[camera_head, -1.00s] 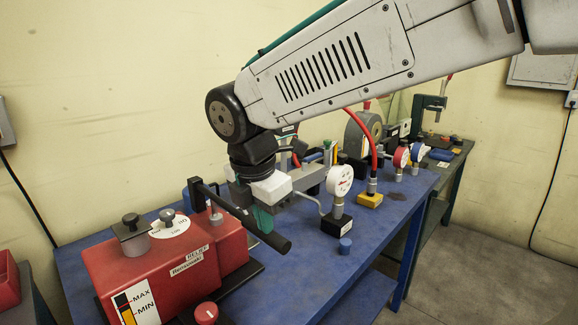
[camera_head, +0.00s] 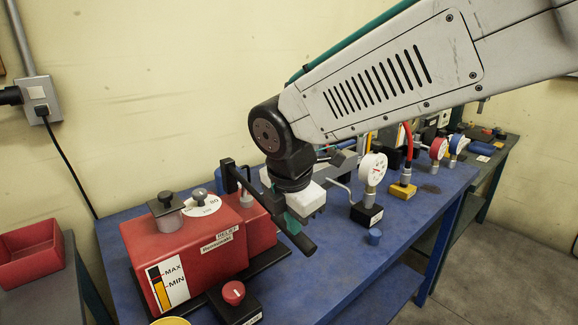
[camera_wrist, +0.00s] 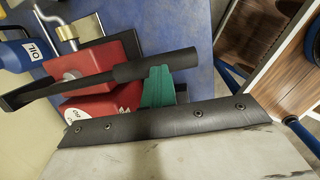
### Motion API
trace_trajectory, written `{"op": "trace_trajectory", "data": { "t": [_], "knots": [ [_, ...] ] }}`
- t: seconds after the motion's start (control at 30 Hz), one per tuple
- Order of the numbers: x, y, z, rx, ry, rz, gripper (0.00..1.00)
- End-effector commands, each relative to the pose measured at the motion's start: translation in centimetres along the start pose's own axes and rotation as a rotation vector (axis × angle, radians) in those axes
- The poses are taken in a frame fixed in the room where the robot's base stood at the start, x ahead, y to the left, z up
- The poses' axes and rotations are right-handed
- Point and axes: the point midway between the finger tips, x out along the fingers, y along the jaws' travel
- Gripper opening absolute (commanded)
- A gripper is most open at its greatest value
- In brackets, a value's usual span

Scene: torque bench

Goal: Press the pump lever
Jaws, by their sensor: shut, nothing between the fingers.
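The pump is a red block (camera_head: 185,255) on the blue bench, with a MAX/MIN strip on its front. Its black lever (camera_head: 250,188) runs from an upright at the back down to a thick black grip (camera_head: 301,240) at the front right. My gripper (camera_head: 291,223) has teal fingertips, which are shut with nothing between them. It points down at the lever near the grip. In the wrist view the fingertips (camera_wrist: 158,85) overlap the black grip (camera_wrist: 155,66); whether they touch it I cannot tell. The lever's underside is hidden.
A white gauge (camera_head: 373,168) on a black block stands right of my gripper, with a small blue cap (camera_head: 375,237) before it. A red knob (camera_head: 233,292) sits in front of the pump. A red bin (camera_head: 30,255) is at the left. The bench front right is clear.

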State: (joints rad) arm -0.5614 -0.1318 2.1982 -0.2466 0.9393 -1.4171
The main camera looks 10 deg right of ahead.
Motion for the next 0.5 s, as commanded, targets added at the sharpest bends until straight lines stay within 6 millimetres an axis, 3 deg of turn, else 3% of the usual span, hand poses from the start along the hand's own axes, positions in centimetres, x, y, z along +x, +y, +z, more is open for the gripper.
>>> {"op": "trace_trajectory", "data": {
  "t": [0.03, 0.17, 0.5],
  "knots": [
    [0.8, -0.7, -0.3, -0.003, 0.005, -0.025, 0.00],
    [-1.0, -0.6, -0.2, -0.001, 0.005, -0.016, 0.00],
    [-9.2, -0.6, 0.2, 0.001, 0.000, 0.006, 0.00]
  ]
}}
